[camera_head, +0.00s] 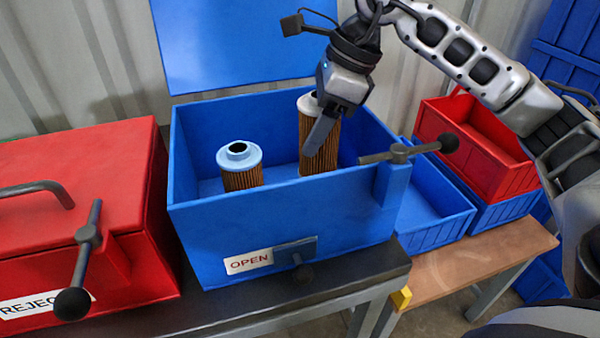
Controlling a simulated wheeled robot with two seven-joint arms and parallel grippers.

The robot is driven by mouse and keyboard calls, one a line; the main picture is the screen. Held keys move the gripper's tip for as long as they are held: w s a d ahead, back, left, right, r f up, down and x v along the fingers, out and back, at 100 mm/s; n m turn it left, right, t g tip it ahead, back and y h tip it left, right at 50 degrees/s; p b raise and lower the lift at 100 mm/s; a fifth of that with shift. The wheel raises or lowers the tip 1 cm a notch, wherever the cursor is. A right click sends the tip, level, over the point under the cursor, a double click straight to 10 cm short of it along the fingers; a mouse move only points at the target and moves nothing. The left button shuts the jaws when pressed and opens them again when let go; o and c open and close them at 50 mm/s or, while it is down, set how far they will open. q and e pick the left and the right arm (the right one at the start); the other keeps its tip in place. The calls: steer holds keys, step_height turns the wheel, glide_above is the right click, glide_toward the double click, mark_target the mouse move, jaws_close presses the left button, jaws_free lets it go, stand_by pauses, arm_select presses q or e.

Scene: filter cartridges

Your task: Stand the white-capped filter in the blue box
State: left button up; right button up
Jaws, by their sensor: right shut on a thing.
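The white-capped filter (305,112) has a brown pleated body and is upright inside the open blue box (280,222), right of its middle. My right gripper (322,132) reaches down into the box from above and is shut on this filter near its top. The fingers cover part of the cap and body. The front wall hides the filter's lower end, so I cannot tell whether it touches the box floor. My left gripper is not in view.
A shorter filter with a light-blue cap (239,155) stands in the box's left part. The blue lid (235,45) is raised behind. A closed red box (75,190) stands at left. A T-handle (400,153) sits at the box's right front corner. Red (510,180) and blue bins (440,234) are right.

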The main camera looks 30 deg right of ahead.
mark_target(314, 158)
steer(key=shift+f, duration=3)
steer(key=shift+b, duration=0.3)
steer(key=shift+f, duration=0.15)
steer(key=o, duration=1)
